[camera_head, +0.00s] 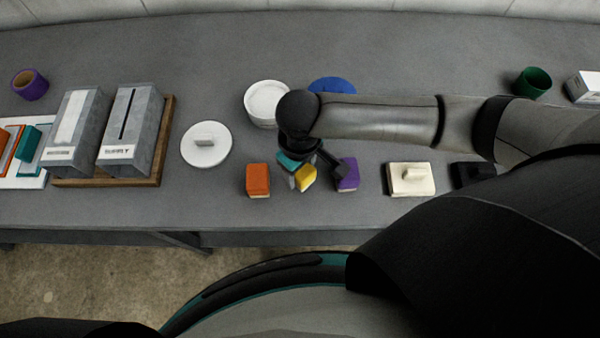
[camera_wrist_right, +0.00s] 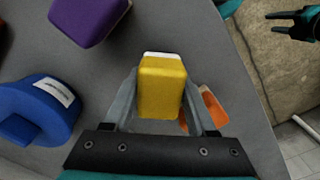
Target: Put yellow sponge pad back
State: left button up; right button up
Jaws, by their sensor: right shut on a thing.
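The yellow sponge pad (camera_head: 306,178) is between the fingers of my right gripper (camera_head: 300,174), in front of the white round container. In the right wrist view the yellow pad (camera_wrist_right: 162,85) sits between both grey fingers, a white layer showing at its far edge. It looks turned in the head view; I cannot tell whether it touches the bench. An orange pad (camera_head: 258,180) is to its left and a purple pad (camera_head: 348,174) to its right.
A white lid (camera_head: 206,144), white container (camera_head: 266,102) and partly hidden blue container (camera_head: 333,85) stand around. Grey boxes on a wooden tray (camera_head: 168,140) are at left. A cream block (camera_head: 411,179) and black block (camera_head: 472,174) are at right. The bench front is close.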

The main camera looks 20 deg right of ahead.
jog(key=shift+f, duration=0.9)
jog(key=shift+f, duration=0.1)
jog(key=o, duration=1.2)
notch_tip(320, 180, up, 12)
jog(key=shift+r+p, duration=0.15)
jog(key=shift+p, duration=1)
